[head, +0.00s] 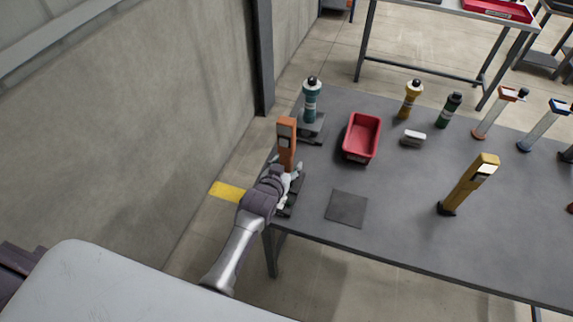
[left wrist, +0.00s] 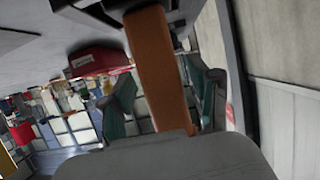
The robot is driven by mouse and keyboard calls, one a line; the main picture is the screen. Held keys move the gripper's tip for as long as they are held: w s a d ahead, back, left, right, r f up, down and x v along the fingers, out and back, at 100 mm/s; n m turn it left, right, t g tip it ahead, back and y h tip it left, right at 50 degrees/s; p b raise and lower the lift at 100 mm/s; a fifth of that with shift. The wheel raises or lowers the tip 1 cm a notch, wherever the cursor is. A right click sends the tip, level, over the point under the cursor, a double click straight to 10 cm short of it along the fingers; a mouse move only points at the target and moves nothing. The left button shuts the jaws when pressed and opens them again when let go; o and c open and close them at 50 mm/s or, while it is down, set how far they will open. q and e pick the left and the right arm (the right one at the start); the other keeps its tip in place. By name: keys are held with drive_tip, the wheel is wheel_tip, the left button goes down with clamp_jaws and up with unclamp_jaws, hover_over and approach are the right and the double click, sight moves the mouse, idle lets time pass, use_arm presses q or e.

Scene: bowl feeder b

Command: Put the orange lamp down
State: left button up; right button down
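The orange lamp (head: 287,140) is upright at the left end of the grey table in the head view. My left gripper (head: 289,172) is around its lower part. In the left wrist view the lamp's orange body (left wrist: 160,75) runs between the two dark green fingers (left wrist: 161,90), whose tips appear to touch it on both sides. The gripper looks shut on the lamp. The lamp's lower end is hidden by the gripper in the head view, so I cannot tell whether it touches anything below. My right gripper is not in view.
A dark square mat (head: 346,208) lies flat and bare on the table (head: 395,215). A red bin (head: 361,138) and a teal bottle (head: 311,100) stand behind. A yellow lamp (head: 470,184) stands to the right. A wall (head: 160,110) is on the left.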

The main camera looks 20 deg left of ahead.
use_arm(q)
drive_tip(key=shift+w, duration=0.1)
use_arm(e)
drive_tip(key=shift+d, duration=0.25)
use_arm(q)
drive_tip(key=b+v, duration=0.1)
drive_tip(key=v, duration=1.1)
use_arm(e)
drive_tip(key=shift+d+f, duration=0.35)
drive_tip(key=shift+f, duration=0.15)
use_arm(q)
drive_tip(key=shift+a, duration=0.1)
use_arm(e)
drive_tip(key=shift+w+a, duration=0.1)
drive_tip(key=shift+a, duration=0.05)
